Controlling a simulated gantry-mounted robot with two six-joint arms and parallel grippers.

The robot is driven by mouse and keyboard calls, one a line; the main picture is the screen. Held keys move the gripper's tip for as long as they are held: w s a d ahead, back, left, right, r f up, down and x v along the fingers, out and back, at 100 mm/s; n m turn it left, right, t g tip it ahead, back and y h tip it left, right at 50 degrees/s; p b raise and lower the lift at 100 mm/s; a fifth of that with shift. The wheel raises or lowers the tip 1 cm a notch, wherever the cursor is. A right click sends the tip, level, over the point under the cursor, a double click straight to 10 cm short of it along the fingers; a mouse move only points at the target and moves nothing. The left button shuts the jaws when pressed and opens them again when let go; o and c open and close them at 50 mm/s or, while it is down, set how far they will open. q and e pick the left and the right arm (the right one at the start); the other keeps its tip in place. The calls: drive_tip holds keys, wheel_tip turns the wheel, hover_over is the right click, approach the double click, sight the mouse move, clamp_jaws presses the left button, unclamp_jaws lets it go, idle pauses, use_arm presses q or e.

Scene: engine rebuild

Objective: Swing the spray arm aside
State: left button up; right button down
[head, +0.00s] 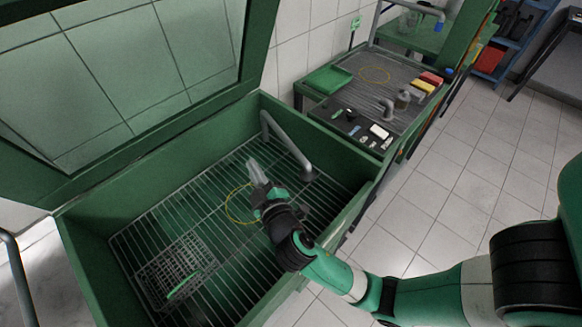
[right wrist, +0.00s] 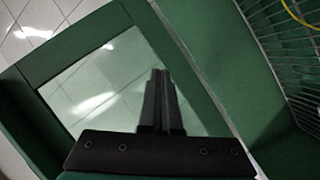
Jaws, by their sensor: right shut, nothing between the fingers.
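The spray arm (head: 288,145) is a grey bent pipe inside the green wash tank (head: 85,255). It runs from a round base near the right wall to the back wall, where its end bends down. My right gripper (head: 252,165) is over the tank, left of the spray arm and apart from it. Its fingers are shut and empty, as the right wrist view (right wrist: 160,76) also shows. The spray arm is not seen in the right wrist view. My left gripper is not in view.
The tank's windowed lid (head: 255,45) stands open at the left. A wire basket (head: 160,285) with a green tool (head: 183,285) and a thin yellow ring (head: 228,208) are at the rack. A bench (head: 340,85) with several small items stands behind right.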

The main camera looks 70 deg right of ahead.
drive_tip(key=s+d+f+n+g+h, duration=0.2)
drive_tip(key=s+f+n, duration=0.2)
drive_tip(key=s+f, duration=0.45)
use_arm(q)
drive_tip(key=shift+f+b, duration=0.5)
use_arm(e)
drive_tip(key=w+d+f, duration=0.1)
drive_tip(key=w+d, duration=0.3)
drive_tip(key=d, duration=0.7)
